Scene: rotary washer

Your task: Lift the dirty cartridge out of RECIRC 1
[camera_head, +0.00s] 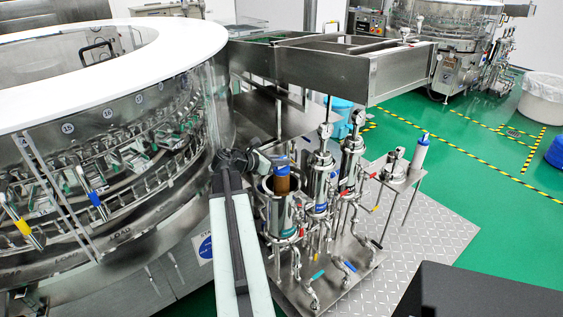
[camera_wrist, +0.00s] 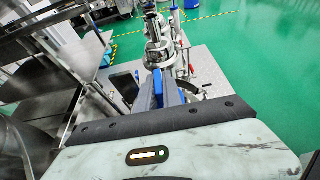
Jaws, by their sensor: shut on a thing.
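The dirty cartridge (camera_head: 283,183) is brown with a blue cap and stands upright at the leftmost steel housing (camera_head: 280,214), which is open at the top. Its brown upper part shows above the housing rim, and its lower part is hidden inside. My gripper (camera_head: 278,160) is at the cap and shut on the cartridge. In the wrist view the blue cap (camera_wrist: 158,88) shows between the dark fingers; the brown body is hidden there. I cannot read which housing is labelled RECIRC 1.
Two closed housings (camera_head: 320,178) (camera_head: 350,165) stand close to the right. A small steel stand (camera_head: 398,178) holds a lid (camera_head: 394,160) and a white cartridge with a blue cap (camera_head: 421,153). The round washer (camera_head: 120,150) is close on the left. A steel chute (camera_head: 330,68) is behind.

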